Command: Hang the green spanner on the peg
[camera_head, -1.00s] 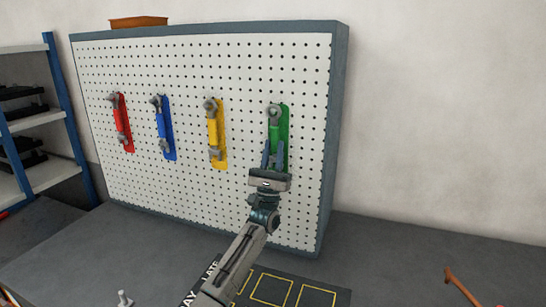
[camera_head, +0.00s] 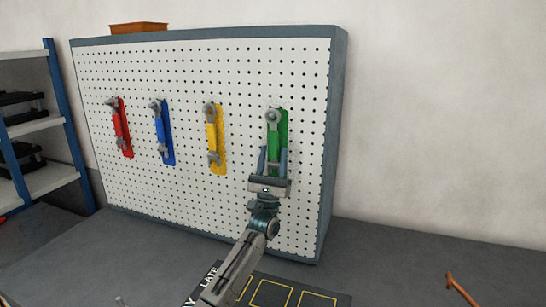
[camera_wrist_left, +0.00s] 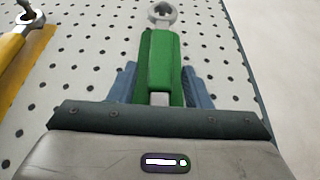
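The green spanner (camera_head: 273,135) hangs upright against the pegboard, over a green painted outline (camera_head: 284,125). Its grey ring end is at the top, where the peg is; the ring appears to be around the peg (camera_wrist_left: 162,11). In the left wrist view the green handle (camera_wrist_left: 160,65) runs down between my fingers. My left gripper (camera_head: 273,162) is open, with one finger on each side of the lower handle. The spanner's lower end is partly hidden by the gripper. My right gripper is in neither view.
Red (camera_head: 121,130), blue (camera_head: 163,135) and yellow (camera_head: 213,135) spanners hang to the left on the pegboard (camera_head: 190,190). A marked dark mat (camera_head: 290,280) lies on the bench below. A hammer-like tool (camera_head: 460,288) is at the lower right. The bench's right side is mostly clear.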

